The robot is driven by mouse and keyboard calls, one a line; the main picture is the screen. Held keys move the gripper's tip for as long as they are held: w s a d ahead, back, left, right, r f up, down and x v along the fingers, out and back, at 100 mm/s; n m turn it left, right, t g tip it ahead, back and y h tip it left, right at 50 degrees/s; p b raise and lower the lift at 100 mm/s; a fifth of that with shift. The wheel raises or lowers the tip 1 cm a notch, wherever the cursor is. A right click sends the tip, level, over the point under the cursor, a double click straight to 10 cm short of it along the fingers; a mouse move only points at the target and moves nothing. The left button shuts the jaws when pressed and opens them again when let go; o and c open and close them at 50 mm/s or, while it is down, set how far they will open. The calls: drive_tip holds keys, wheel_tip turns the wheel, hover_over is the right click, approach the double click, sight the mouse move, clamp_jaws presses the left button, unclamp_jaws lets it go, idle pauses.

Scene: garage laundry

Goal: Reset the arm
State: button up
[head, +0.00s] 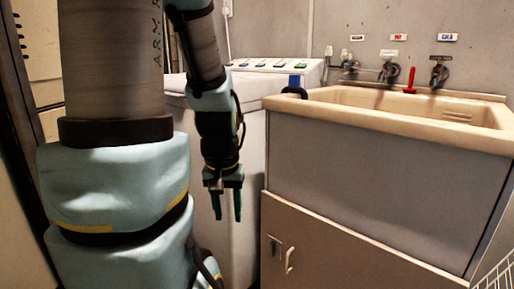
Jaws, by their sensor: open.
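My gripper (227,205) hangs from my arm left of the picture's middle in the head view. Its two green-tipped fingers point down and stand apart. It is open, with nothing seen between the fingers. Behind it is the white side of a washing machine (253,150), and the sink cabinet is just to its right. My column and arm links fill much of the left side.
A beige sink (385,117) tops a grey cabinet (370,185) with a handled door (330,255). Faucets (389,72) and a red object (410,80) are at its back. A wire rack (497,277) shows at the lower right corner.

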wheel_tip(320, 180, up, 27)
drive_tip(key=p, duration=2.7)
drive_tip(key=shift+p, duration=0.35)
drive_tip(key=shift+s+f, duration=0.1)
drive_tip(key=shift+f, duration=0.05)
